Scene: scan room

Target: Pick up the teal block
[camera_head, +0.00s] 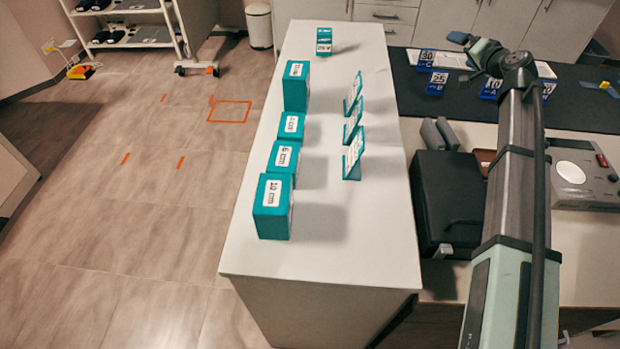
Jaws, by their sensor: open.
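Several teal blocks with white labels stand along the left side of the white counter (342,240). The nearest block (271,220) is labelled 10 cm. Behind it are a 6 cm block (281,168), a small block (291,128) and a taller block (296,97). Another small teal block (324,48) sits at the far end. The task's words do not single one out. My gripper (460,39) is at the far end of my arm, at upper right, over the dark mat and well apart from the blocks. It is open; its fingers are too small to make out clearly.
Three tilted teal plates (353,155) with labels stand on the counter right of the blocks. A black case (445,195) and a grey device (580,175) lie on the right-hand table. Blue number cards (437,83) stand on the dark mat (410,110). The counter's near end is clear.

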